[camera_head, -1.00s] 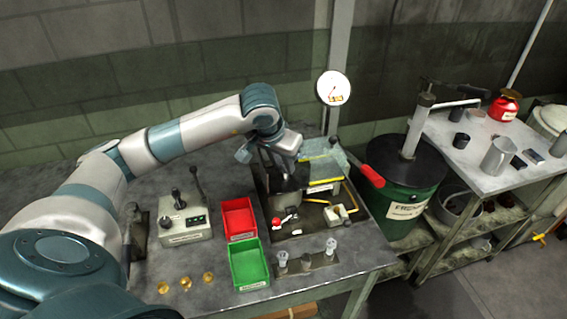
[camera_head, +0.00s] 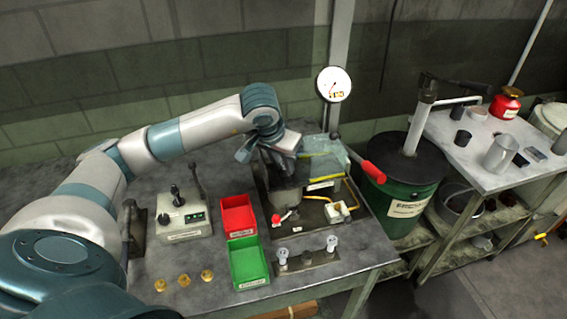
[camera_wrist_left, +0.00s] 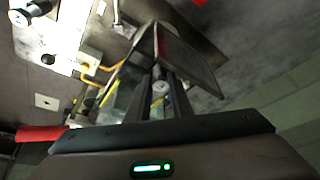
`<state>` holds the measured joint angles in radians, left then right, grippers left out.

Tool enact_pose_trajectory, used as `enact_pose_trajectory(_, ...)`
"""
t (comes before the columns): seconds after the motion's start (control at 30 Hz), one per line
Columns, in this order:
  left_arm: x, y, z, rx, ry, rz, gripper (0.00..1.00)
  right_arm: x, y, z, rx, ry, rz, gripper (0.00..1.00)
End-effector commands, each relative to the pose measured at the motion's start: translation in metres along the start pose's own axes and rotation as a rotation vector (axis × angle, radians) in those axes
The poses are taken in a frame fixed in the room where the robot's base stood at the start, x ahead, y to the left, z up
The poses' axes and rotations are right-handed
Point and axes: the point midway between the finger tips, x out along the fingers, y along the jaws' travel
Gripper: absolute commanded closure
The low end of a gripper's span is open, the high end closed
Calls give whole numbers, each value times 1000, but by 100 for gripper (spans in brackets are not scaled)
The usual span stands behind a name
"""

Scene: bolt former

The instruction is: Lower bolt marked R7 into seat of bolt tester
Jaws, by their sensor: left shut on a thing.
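My left gripper (camera_head: 278,172) reaches in over the bolt tester (camera_head: 288,198), a dark metal block on the bench. In the left wrist view its two dark fingers (camera_wrist_left: 160,88) are shut on a small pale metal bolt (camera_wrist_left: 160,87), whose round end shows between them. No R7 marking can be read. The gripper hides the tester's seat, so I cannot tell whether the bolt touches it. A white round gauge (camera_head: 333,84) stands behind the tester, and a lever with a red handle (camera_head: 372,172) sticks out to its right. My right gripper is in neither view.
A red bin (camera_head: 238,203) and a green bin (camera_head: 238,244) stand left of the tester. Several small posts (camera_head: 331,242) rise from a plate in front. A control box (camera_head: 183,228) and brass pieces (camera_head: 184,280) are further left. A green drum (camera_head: 402,214) stands to the right.

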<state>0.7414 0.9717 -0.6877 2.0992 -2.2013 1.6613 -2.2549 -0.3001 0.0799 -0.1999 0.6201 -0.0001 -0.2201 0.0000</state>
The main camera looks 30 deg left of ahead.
Motion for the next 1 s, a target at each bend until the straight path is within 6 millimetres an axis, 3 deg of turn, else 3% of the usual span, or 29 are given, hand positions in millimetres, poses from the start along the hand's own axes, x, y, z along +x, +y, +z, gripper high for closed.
enact_pose_trajectory(0.03,0,0,0,0,1,0,100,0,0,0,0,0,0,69)
enact_pose_trajectory(0.07,0,0,0,0,1,0,76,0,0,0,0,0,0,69)
enact_pose_trajectory(0.13,0,0,0,0,1,0,59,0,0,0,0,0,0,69)
enact_pose_trajectory(0.57,-4,0,0,0,1,0,59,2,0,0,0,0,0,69)
enact_pose_trajectory(0.83,-32,0,0,1,5,-1,59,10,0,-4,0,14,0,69)
enact_pose_trajectory(0.93,-50,0,-1,1,5,0,59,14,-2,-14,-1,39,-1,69)
enact_pose_trajectory(1.0,-63,0,-1,1,6,0,59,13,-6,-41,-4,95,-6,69)
